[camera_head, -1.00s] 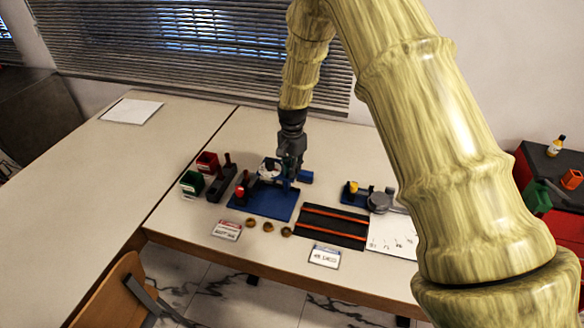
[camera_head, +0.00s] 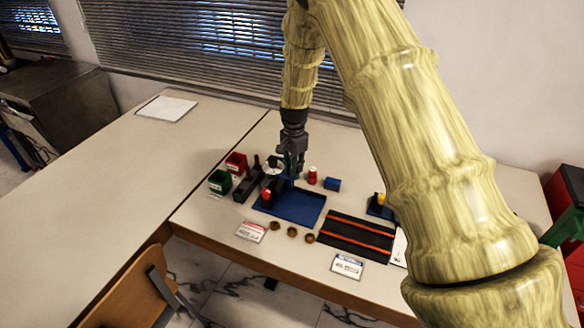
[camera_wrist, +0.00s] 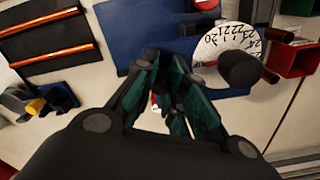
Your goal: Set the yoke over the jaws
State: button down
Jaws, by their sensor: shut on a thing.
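My gripper (camera_head: 289,172) is above the back left part of the blue base plate (camera_head: 308,212). Its teal fingers (camera_wrist: 167,62) are closed together in the wrist view. What they hold, seemingly the yoke, is mostly hidden by them. A white numbered dial (camera_head: 272,169) shows just left of my gripper. In the wrist view the dial (camera_wrist: 218,45) is right of the fingers, with a dark knob (camera_wrist: 240,70) over its edge. I cannot tell whether the dial touches what I hold. The jaws cannot be made out clearly near the fingers.
A red bin (camera_head: 236,162) and a green bin (camera_head: 219,181) stand left of the plate. A red-and-white piece (camera_head: 312,175) and a blue cylinder (camera_head: 332,184) stand behind it. A black mat with orange strips (camera_head: 355,236) lies right. The left table is mostly clear.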

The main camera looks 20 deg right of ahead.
jog(key=c, duration=1.4)
grip_release()
jog(key=shift+w+a, duration=0.2)
jog(key=shift+a, duration=0.05)
jog(key=shift+s+d+r, duration=0.1)
jog(key=shift+d, duration=0.05)
notch_tip(320, 180, up, 12)
jog(key=shift+f, duration=0.1)
